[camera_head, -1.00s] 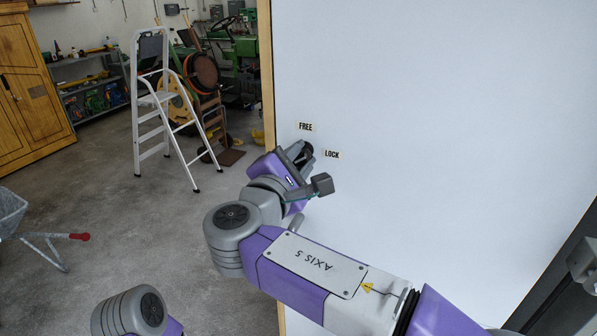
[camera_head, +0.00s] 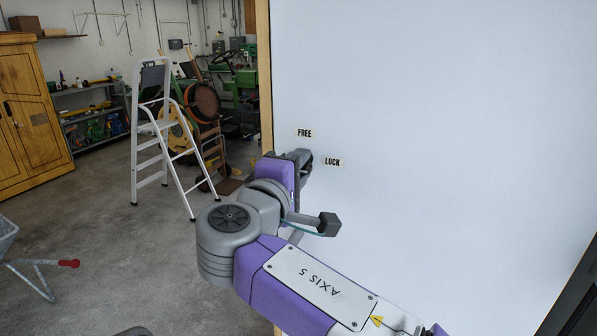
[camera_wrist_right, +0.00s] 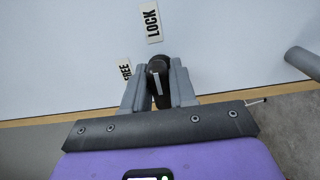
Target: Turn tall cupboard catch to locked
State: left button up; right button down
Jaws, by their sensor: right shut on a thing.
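The tall cupboard's white panel (camera_head: 440,130) fills the right of the head view. It carries a FREE label (camera_head: 304,132) and, lower right of it, a LOCK label (camera_head: 332,161). My right gripper (camera_head: 303,160) is at the panel beside the labels. In the right wrist view its fingers (camera_wrist_right: 158,88) are shut on the dark catch (camera_wrist_right: 157,64), one on each side. The catch has a white line on it. The LOCK label (camera_wrist_right: 152,22) lies beyond the catch and the FREE label (camera_wrist_right: 125,71) to its left. My left gripper is out of view.
A white stepladder (camera_head: 152,125) stands on the open concrete floor at left, with machinery behind it. A wooden cabinet (camera_head: 28,115) stands far left, and a barrow with a red grip (camera_head: 68,263) is at lower left. The panel's wooden edge (camera_head: 265,80) runs beside my right gripper.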

dwell(0.4)
jog(key=c, duration=1)
grip_release()
jog(key=v, duration=0.7)
jog(key=shift+s, duration=0.25)
